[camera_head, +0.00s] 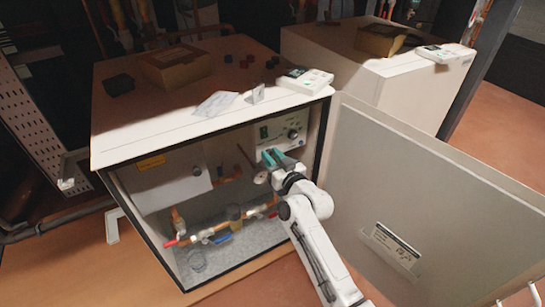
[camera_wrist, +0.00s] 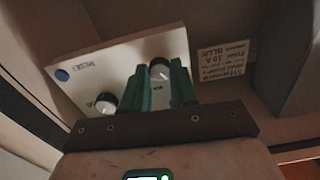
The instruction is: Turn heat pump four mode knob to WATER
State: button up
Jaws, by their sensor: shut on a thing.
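The heat pump's white control panel (camera_head: 282,128) is inside the open cabinet at the upper right, and it fills the upper left of the wrist view (camera_wrist: 125,60). My gripper (camera_head: 274,157) is at the panel's lower edge.
The cabinet door (camera_head: 420,190) stands open right of my arm. Copper pipes and valves (camera_head: 228,228) fill the cabinet's lower part. A blue button (camera_wrist: 62,75) is at the panel's left. A printed label (camera_wrist: 224,60) is right of the panel. Boxes and papers lie on top.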

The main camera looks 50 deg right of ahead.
grip_shut()
jog(key=m+p, duration=0.1)
jog(key=m, duration=0.4)
jog(key=shift+m, duration=0.3)
jog(key=m+p, duration=0.2)
jog(key=m, duration=0.4)
jog(key=shift+d+f+m, duration=0.1)
jog(key=shift+m, duration=0.2)
jog(key=o, duration=0.9)
grip_release()
jog(key=shift+c, duration=0.2)
